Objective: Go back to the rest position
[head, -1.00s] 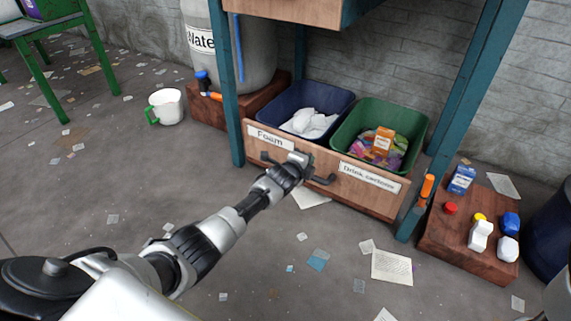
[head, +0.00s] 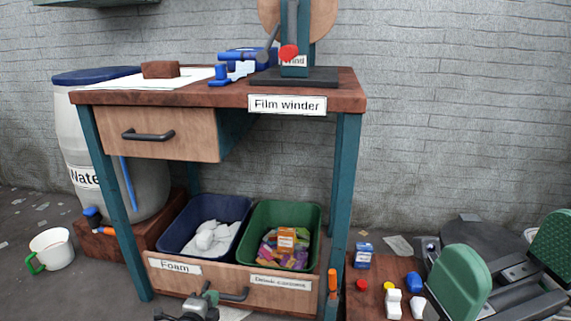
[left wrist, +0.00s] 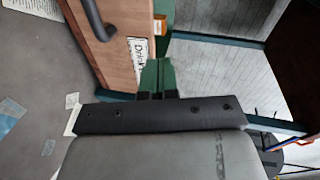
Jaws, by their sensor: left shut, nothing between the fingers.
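My left gripper (head: 209,294) shows at the bottom of the head view, in front of the low wooden drawer front (head: 283,290) and overlapping its dark handle (head: 234,295). In the left wrist view its green fingers (left wrist: 158,76) are together, with nothing between them. The drawer front and a dark handle (left wrist: 97,20) show beyond the fingers there; the handle appears apart from them. Most of my left arm is below the head view.
The film winder table (head: 225,97) stands above the blue foam bin (head: 172,243) and green carton bin (head: 262,215). A water barrel (head: 73,130) and white mug (head: 52,249) are at left. A low brown platform (head: 398,268) with bottles is at right.

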